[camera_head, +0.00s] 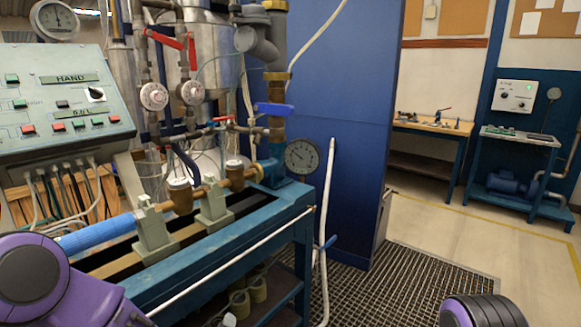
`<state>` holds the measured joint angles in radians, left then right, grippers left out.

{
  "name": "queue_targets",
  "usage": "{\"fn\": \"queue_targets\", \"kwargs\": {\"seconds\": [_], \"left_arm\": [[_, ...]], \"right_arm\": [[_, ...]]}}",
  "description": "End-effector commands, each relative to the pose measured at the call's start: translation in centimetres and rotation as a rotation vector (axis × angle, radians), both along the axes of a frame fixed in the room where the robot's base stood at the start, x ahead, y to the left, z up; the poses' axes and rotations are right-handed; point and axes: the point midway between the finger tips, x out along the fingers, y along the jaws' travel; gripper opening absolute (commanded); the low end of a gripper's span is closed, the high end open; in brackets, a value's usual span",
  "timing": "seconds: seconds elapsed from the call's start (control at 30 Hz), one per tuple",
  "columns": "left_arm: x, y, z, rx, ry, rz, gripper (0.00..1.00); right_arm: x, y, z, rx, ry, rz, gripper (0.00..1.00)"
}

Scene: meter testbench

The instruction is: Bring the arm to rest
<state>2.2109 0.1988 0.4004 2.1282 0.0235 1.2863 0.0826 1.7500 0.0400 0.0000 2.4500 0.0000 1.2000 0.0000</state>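My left arm (50,280), purple with a dark round joint cap, shows at the lower left corner, in front of the blue bench. My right arm (482,311), dark and ribbed with purple, shows only as a small part at the bottom right edge, over the floor. Neither gripper is in the picture, so their fingers and anything in them are hidden from view.
A blue test bench (215,265) with brass meters and a blue pipe (98,235) fills the left. A control panel (65,95) stands behind it. A pressure gauge (302,156) sits at the bench's right end. Floor (450,215) is clear on the right, before a workbench (430,128).

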Motion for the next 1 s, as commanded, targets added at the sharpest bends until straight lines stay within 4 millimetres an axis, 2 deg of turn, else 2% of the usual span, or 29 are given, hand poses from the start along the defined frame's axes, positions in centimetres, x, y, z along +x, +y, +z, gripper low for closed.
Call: {"fn": "queue_targets", "kwargs": {"seconds": [0.03, 0.1, 0.17, 0.2, 0.33, 0.4, 0.5, 0.6, 0.7, 1.0], "left_arm": [[-2.5, 0.9, -2.8, 0.057, 0.081, -0.028, 0.52], [-6.1, 2.5, -6.5, 0.136, 0.197, -0.07, 0.52], [-9.6, 3.9, -9.2, 0.197, 0.295, -0.103, 0.52], [-12.0, 5.0, -10.8, 0.234, 0.362, -0.123, 0.52], [-20.3, 8.7, -14.7, 0.333, 0.576, -0.168, 0.52], [-24.5, 10.7, -15.9, 0.377, 0.68, -0.178, 0.52], [-29.2, 13.1, -16.9, 0.43, 0.793, -0.187, 0.52], [-32.1, 14.2, -17.7, 0.46, 0.863, -0.202, 0.52], [-33.2, 14.1, -18.1, 0.457, 0.888, -0.21, 0.52], [-33.1, 14.0, -18.2, 0.455, 0.887, -0.209, 0.52]], "right_arm": [[0.0, 0.0, 0.2, 0.0, 0.0, 0.0, 0.43], [0.0, 0.0, 0.3, 0.0, 0.0, 0.0, 0.43], [0.0, 0.0, 0.4, 0.0, 0.0, 0.0, 0.43], [0.0, 0.0, 0.5, 0.0, 0.0, 0.0, 0.43], [0.0, 0.0, 0.8, 0.0, 0.0, 0.0, 0.43], [0.0, 0.0, 1.0, 0.0, 0.0, 0.0, 0.43], [0.0, 0.0, 1.2, 0.0, 0.0, 0.0, 0.43], [0.0, 0.0, 1.4, 0.0, 0.0, 0.0, 0.43], [0.0, 0.0, 1.4, 0.0, 0.0, 0.0, 0.43], [0.0, 0.0, 1.3, 0.0, 0.0, 0.0, 0.43]]}}
